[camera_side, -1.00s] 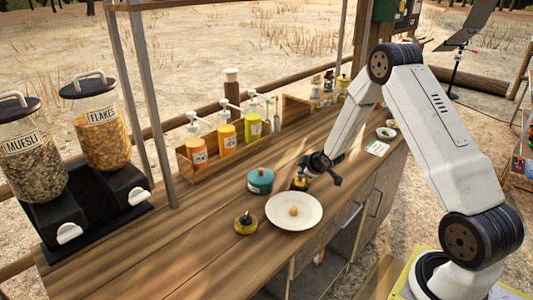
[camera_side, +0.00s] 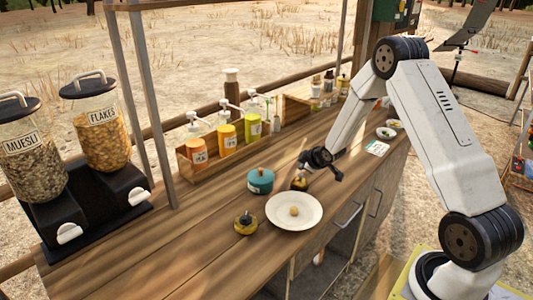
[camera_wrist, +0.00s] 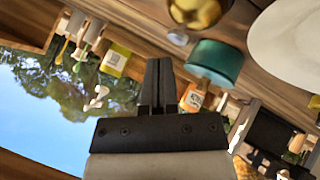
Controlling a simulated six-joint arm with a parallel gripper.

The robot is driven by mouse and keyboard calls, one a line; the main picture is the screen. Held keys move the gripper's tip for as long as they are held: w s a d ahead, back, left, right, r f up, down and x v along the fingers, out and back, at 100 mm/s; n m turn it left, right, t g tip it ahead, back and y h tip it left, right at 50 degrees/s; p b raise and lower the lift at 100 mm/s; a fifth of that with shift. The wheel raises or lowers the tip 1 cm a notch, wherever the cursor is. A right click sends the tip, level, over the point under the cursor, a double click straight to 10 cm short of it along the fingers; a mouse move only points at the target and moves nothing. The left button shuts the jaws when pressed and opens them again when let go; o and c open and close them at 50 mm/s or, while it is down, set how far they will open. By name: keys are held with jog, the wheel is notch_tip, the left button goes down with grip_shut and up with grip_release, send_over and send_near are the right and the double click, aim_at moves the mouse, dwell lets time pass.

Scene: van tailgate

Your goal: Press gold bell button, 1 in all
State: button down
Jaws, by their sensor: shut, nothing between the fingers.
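Pump bottles (camera_side: 227,137) in a wooden rack line the back. Cereal dispensers (camera_side: 103,140) stand at left. The front-left counter is clear.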

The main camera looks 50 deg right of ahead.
aim_at(302, 175)
jog(key=shift+r, duration=0.1)
jog(key=shift+r, duration=2.4)
jog(key=shift+a, duration=0.1)
jog(key=s+a+r+m+g+y, duration=0.1)
jog(key=s+a+r+m+g, duration=0.1)
jog(key=s+a, duration=0.8)
jog(key=s+a+r+m+g+y, duration=0.1)
jog(key=s+a+r+m+g, duration=0.1)
jog(key=s+a, duration=0.9)
jog(key=shift+a+r+m+g+y, duration=0.35)
jog(key=shift+a+m+g, duration=0.35)
jog(key=shift+a+g, duration=0.7)
jog(key=shift+a+t, duration=0.3)
